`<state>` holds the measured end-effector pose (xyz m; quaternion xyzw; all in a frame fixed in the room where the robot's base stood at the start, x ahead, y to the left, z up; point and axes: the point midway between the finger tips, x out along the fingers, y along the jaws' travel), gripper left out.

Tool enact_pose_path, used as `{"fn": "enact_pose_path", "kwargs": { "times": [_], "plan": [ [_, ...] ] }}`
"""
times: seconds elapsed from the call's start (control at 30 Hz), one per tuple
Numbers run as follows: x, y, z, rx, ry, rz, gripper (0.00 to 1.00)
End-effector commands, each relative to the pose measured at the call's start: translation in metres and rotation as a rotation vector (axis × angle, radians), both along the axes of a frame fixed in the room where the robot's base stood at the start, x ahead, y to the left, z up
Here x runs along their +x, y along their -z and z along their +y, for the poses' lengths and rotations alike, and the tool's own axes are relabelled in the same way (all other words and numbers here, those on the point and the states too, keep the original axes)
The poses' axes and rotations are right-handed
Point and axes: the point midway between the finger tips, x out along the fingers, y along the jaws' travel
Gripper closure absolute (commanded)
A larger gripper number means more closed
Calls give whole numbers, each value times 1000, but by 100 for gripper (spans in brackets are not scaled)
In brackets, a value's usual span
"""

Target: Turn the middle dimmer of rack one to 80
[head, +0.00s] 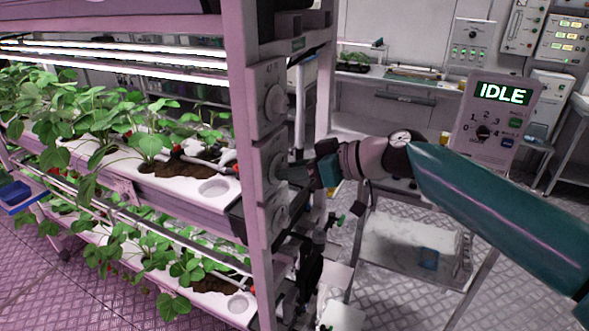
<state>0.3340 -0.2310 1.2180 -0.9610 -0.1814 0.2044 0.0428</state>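The rack's end post carries a column of three grey dimmer dials. The top dimmer (273,103), the middle dimmer (273,163) and the bottom dimmer (276,214) each have a round knob on a pale plate. My gripper (296,172) comes in from the right, level with the middle dimmer, with its dark fingertips at or very close to that knob. Whether the fingers touch or grip the knob cannot be told, as they are small and dark here. The dial's setting is too small to read.
The berry rack (246,120) with strawberry plants fills the left. A control panel reading IDLE (503,93) stands at the right, behind my arm. A low cart (405,245) stands below my arm. Pipes and a green valve (336,220) lie below the gripper.

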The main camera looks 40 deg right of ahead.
Motion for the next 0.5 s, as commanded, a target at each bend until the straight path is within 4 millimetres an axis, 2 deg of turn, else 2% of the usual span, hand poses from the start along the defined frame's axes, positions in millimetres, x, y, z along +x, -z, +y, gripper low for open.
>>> {"fn": "enact_pose_path", "kwargs": {
  "times": [0.13, 0.4, 0.5],
  "plan": [
    [0, 0, 0, 52, -1, 18, 96],
    [1, 1, -3, 389, -1, 138, 96],
    [1, 1, -3, 443, -2, 158, 96]
  ]
}}
